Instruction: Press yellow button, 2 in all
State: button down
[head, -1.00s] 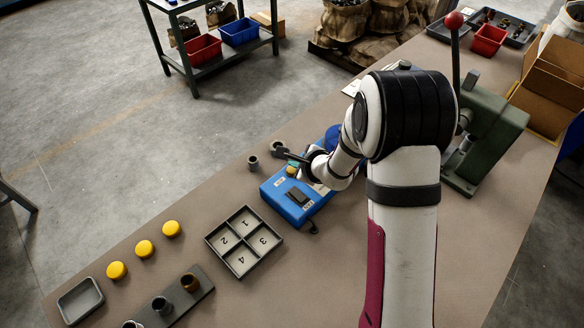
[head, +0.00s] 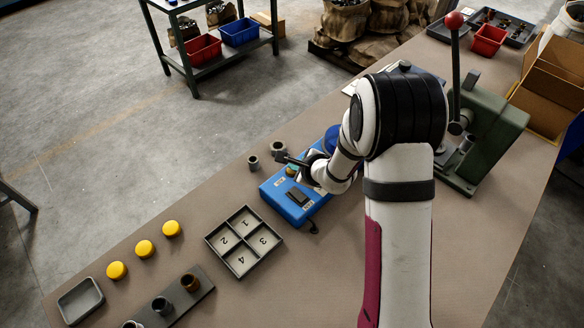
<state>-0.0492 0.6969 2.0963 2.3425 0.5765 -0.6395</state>
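A blue control box (head: 285,207) stands on the bench with a dark rectangular switch (head: 298,197) and small pale labels on top. Near its far edge is a small greenish-yellow button (head: 291,171), partly hidden by my gripper. My gripper (head: 281,157) is over that far edge, its dark fingers pointing left. The fingers look like one dark bar, so I cannot tell whether they are apart. I cannot tell whether the fingers touch the button. Three round yellow pieces (head: 144,249) stand in a row on the bench at the left, away from my gripper.
A four-compartment numbered tray (head: 266,263) lies left of the box. Two small grey cylinders (head: 253,162) stand beyond the box. A dark rack with rings (head: 208,285) and an empty grey tray (head: 62,298) are at front left. A green lever press (head: 495,120) is at right.

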jog(key=shift+f, duration=0.2)
jog(key=shift+r, duration=0.15)
dwell(0.3)
jog(key=shift+r, duration=0.75)
jog(key=shift+r, duration=0.1)
jog(key=shift+r, duration=2.4)
